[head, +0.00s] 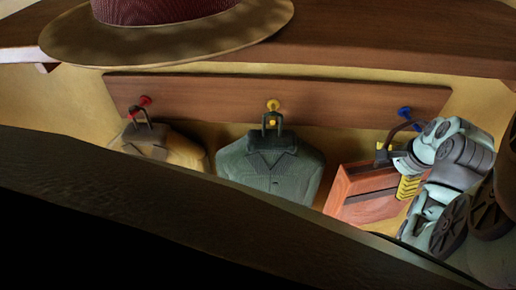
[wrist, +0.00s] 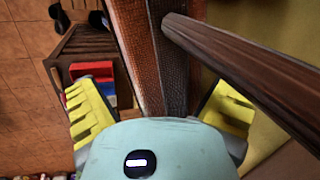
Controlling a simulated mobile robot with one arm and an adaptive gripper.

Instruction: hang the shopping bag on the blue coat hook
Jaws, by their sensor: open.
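The blue coat hook (head: 404,113) is at the right end of a wooden rack board. The reddish-brown shopping bag (head: 362,193) is just below it, tilted in the head view. Its dark handle arches up to the blue hook and appears to be looped over it; the exact contact is too small to tell. My gripper (head: 396,171) is at the upper right of the bag, its yellow-padded fingers apart. In the wrist view, the bag (wrist: 150,55) lies between and beyond the open fingers (wrist: 158,108), with gaps beside it.
A grey-green jacket (head: 270,168) hangs on the yellow hook (head: 273,105), and a brown-yellow one (head: 165,147) on the red hook (head: 145,101). A wide-brimmed hat (head: 165,40) sits on the shelf (head: 400,50) above. A dark brown bar (wrist: 250,75) crosses close to my right finger in the wrist view.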

